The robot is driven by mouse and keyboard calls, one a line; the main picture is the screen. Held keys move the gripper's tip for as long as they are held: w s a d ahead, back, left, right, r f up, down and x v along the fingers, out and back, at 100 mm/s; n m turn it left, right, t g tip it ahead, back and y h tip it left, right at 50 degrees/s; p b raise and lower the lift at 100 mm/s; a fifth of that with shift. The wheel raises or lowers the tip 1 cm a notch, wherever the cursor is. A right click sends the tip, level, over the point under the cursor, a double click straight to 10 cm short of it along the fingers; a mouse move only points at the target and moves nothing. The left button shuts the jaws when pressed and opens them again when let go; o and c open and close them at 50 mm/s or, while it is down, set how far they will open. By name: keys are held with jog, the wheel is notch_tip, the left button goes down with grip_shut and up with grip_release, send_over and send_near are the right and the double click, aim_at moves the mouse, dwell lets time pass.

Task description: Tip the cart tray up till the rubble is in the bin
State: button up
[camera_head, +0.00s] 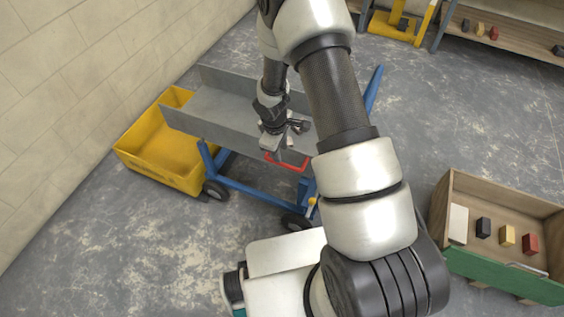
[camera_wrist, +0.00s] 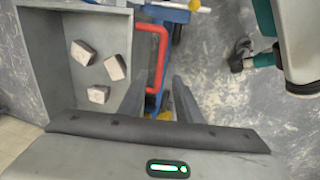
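The cart's grey tray (camera_head: 215,108) sits on a blue frame and appears roughly level. A red handle (camera_head: 288,163) sticks out from its near right side. The wrist view shows the tray (camera_wrist: 40,75) holding three pale rubble pieces (camera_wrist: 115,67); the head view does not show them. The yellow bin (camera_head: 165,150) stands against the tray's left end. My gripper (camera_head: 290,136) is above the handle. In the wrist view, my gripper (camera_wrist: 159,85) has its fingers apart, with part of the red handle (camera_wrist: 163,55) showing between them. I cannot tell whether they touch it.
A wooden box with a green front (camera_head: 500,270) holds several small blocks at the right. A yellow stand (camera_head: 400,25) and a shelf (camera_head: 510,38) are at the back. A wall (camera_head: 60,90) runs along the left. Bare floor lies right of the cart.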

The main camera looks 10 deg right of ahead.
aim_at(282, 163)
jog(key=f, duration=0.2)
jog(key=f+b, duration=0.1)
jog(key=f, duration=0.2)
jog(key=w+d+f, duration=0.1)
jog(key=f, duration=0.2)
jog(key=shift+w, duration=0.1)
jog(key=shift+c, duration=0.3)
grip_shut()
